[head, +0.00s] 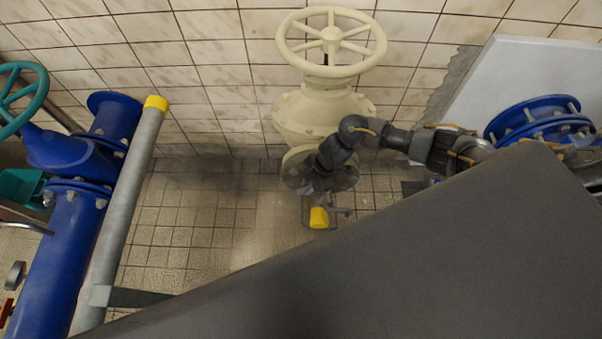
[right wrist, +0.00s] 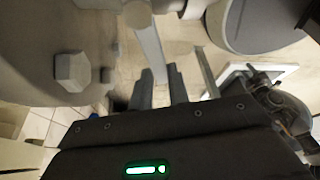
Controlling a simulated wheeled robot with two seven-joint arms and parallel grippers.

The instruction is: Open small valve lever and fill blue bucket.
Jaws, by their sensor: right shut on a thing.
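My right gripper (head: 320,185) reaches down beside the flange of a cream valve in the head view. Its fingers, also in the right wrist view (right wrist: 163,88), are shut around the lower end of a pale bar, which looks like the small valve lever (right wrist: 148,48). A yellow piece (head: 319,217) shows just below the gripper in the head view; I cannot tell whether it belongs to the lever. Most of the small valve is hidden by my gripper. I cannot make out the blue bucket in either view. My left gripper is not in view.
The cream valve with its handwheel (head: 332,45) stands against the tiled wall. A blue pipe (head: 62,245) and a grey pipe with a yellow cap (head: 125,200) rise at the left. A blue flange (head: 535,122) is at the right. Tiled floor (head: 200,225) is bare between them.

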